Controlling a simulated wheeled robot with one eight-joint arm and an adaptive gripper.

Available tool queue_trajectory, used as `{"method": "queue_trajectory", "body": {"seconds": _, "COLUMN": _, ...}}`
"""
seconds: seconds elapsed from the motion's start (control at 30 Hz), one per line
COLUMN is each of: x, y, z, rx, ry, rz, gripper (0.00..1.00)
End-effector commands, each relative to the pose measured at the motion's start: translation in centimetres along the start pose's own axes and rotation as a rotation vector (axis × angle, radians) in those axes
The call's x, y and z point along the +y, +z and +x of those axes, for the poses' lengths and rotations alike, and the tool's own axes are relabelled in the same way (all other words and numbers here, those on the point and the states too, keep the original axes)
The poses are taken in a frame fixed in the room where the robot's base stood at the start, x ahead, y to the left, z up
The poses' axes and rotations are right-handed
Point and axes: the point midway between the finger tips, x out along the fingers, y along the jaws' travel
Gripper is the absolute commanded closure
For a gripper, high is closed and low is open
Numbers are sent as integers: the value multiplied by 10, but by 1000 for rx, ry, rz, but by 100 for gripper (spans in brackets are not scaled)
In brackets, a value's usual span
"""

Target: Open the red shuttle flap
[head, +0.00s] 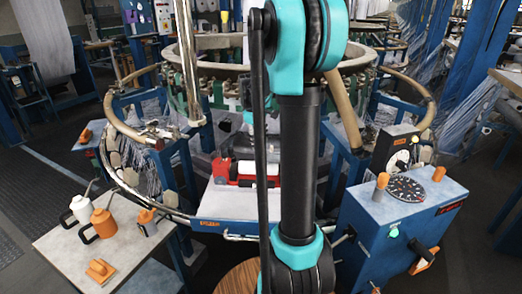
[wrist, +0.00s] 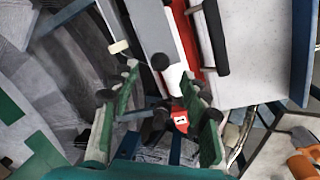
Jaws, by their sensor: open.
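The red shuttle (head: 222,168) sits on the loom behind a pale plate in the head view, left of my arm and partly hidden by it. A white roll and dark parts lie along it. In the wrist view, a red strip of the shuttle (wrist: 187,38) runs at upper centre, beside a grey bar and a black bar. I cannot tell which part is the flap. My gripper (wrist: 160,78) is open, its green fingers apart below the shuttle's near end. A black round knob and a white end show around the fingertips. A small red labelled piece shows between the fingers. No grip is visible.
The pale plate (head: 235,205) projects in front of the shuttle. A blue control box (head: 385,235) with orange knobs and a dial stands right. A side table (head: 60,240) with bottles and orange tools stands left. Loom rings and posts surround the shuttle.

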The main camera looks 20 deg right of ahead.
Motion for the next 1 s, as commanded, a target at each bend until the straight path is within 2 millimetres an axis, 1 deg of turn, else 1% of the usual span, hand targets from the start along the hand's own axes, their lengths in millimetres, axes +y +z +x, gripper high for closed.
{"method": "queue_trajectory", "body": {"seconds": 0.03, "x": 0, "y": 0, "z": 10, "rx": 0, "ry": 0, "rz": 1, "gripper": 54}}
{"method": "queue_trajectory", "body": {"seconds": 0.1, "x": 0, "y": 0, "z": 22, "rx": 0, "ry": 0, "rz": 1, "gripper": 54}}
{"method": "queue_trajectory", "body": {"seconds": 0.2, "x": 0, "y": 0, "z": 34, "rx": 0, "ry": 0, "rz": 1, "gripper": 54}}
{"method": "queue_trajectory", "body": {"seconds": 0.3, "x": 0, "y": 0, "z": 43, "rx": 0, "ry": 0, "rz": 1, "gripper": 54}}
{"method": "queue_trajectory", "body": {"seconds": 0.43, "x": 0, "y": 0, "z": 49, "rx": 0, "ry": 0, "rz": 1, "gripper": 54}}
{"method": "queue_trajectory", "body": {"seconds": 0.7, "x": 0, "y": 0, "z": 50, "rx": 0, "ry": 0, "rz": 1, "gripper": 54}}
{"method": "queue_trajectory", "body": {"seconds": 1.0, "x": 0, "y": 0, "z": 49, "rx": 0, "ry": 0, "rz": 0, "gripper": 92}}
